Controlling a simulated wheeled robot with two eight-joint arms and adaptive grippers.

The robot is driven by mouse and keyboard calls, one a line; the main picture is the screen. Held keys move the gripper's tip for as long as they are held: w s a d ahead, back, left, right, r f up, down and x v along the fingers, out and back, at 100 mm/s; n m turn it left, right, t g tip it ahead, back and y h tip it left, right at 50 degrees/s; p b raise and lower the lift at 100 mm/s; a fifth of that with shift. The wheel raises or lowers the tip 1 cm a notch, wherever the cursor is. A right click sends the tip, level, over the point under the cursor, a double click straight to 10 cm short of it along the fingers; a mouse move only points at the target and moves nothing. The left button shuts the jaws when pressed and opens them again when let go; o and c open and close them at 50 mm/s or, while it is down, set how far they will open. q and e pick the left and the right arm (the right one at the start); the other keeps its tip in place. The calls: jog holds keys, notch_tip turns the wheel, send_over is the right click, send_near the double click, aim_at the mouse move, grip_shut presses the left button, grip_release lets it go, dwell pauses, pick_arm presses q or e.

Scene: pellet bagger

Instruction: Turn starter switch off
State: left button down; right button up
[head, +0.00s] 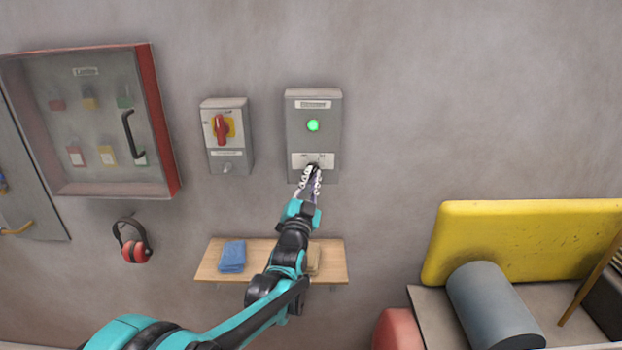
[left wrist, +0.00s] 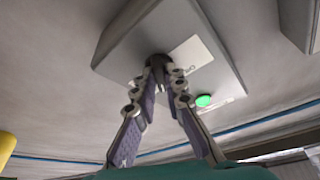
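The starter box (head: 333,140) is a grey box on the wall with a lit green lamp (head: 313,125) and a white label plate. Its black starter switch (left wrist: 158,61) sits low on the front, and in the head view it is mostly hidden by my gripper. My left gripper (head: 312,173) reaches up to the switch from below. In the left wrist view its two fingertips close in on both sides of the black knob and appear to touch it. The lamp also shows green in the left wrist view (left wrist: 204,100). My right gripper is not in view.
A grey isolator box (head: 238,160) with a red rotary handle (head: 221,130) hangs to the left. Further left is a red-sided cabinet (head: 165,130) with padlocks. A wooden shelf (head: 210,268) with a blue cloth (head: 232,256) is below. The wall to the right is clear.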

pick_arm(q)
jog(key=shift+n, duration=0.3)
jog(key=n+y, duration=0.2)
jog(key=n, duration=0.1)
jog(key=shift+d+n+t, duration=0.15)
jog(key=shift+n+t, duration=0.15)
jog(key=shift+t, duration=0.1)
jog(key=n+y, duration=0.2)
jog(key=n, duration=0.2)
jog(key=shift+d, duration=0.1)
jog(key=shift+d+n+g+y+p, duration=0.1)
jog(key=shift+n+y+p, duration=0.3)
jog(key=shift+n+y, duration=0.8)
jog(key=shift+d+n+g+y+p, duration=0.1)
jog(key=shift+n+y+p, duration=0.35)
jog(key=shift+n, duration=1.4)
jog(key=shift+d+n+g+y+p, duration=0.1)
jog(key=shift+n+y+p, duration=0.2)
jog(key=shift+n+y, duration=0.95)
jog(key=shift+n+h, duration=0.3)
jog(key=shift+n, duration=0.2)
jog(key=c, duration=1.6)
grip_release()
